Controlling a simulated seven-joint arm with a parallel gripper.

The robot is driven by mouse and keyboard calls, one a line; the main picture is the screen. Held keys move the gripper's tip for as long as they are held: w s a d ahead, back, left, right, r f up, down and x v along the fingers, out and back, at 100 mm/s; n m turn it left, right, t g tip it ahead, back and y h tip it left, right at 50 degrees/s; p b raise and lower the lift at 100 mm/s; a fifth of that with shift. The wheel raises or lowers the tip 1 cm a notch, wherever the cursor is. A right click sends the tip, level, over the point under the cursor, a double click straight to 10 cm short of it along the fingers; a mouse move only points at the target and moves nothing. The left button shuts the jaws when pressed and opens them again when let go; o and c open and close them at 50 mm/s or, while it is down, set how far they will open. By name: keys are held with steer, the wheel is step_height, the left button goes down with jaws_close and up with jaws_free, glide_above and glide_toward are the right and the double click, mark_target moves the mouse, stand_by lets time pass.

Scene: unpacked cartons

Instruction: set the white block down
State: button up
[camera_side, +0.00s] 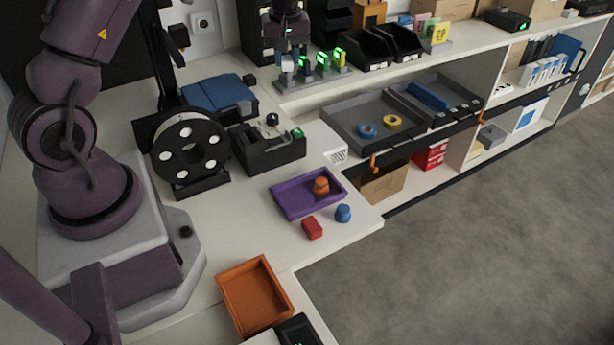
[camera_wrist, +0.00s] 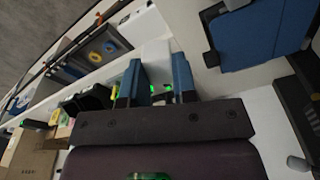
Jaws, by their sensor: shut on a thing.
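My gripper (camera_wrist: 157,64) shows two blue fingers in the wrist view, a block's width apart. A white block (camera_wrist: 155,52) appears pale between them; its edges are hard to tell from the white surface behind. A purple tray (camera_side: 287,205) on the bench holds an orange piece (camera_side: 321,186). A red block (camera_side: 312,228) and a blue piece (camera_side: 343,213) lie in front of it.
An empty orange tray (camera_side: 222,287) stands at the front. A black-and-white spool (camera_side: 190,150) and a black holder (camera_side: 268,151) stand left of centre. The green-lit rack (camera_side: 318,74) and black bins (camera_side: 366,50) are close to my gripper. Bare bench lies left of the purple tray.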

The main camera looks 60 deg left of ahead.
steer(key=d+f+m, duration=0.1)
steer(key=d+f, duration=0.1)
steer(key=d, duration=0.8)
steer(key=n, duration=0.5)
glide_above(295, 199)
step_height(295, 199, down, 7)
steer(key=shift+g, duration=0.3)
steer(key=f, duration=0.7)
steer(key=shift+d+f, duration=0.1)
steer(key=shift+d, duration=0.15)
steer(key=o, duration=0.5)
steer(key=shift+f, duration=0.1)
steer(key=shift+o, duration=0.6)
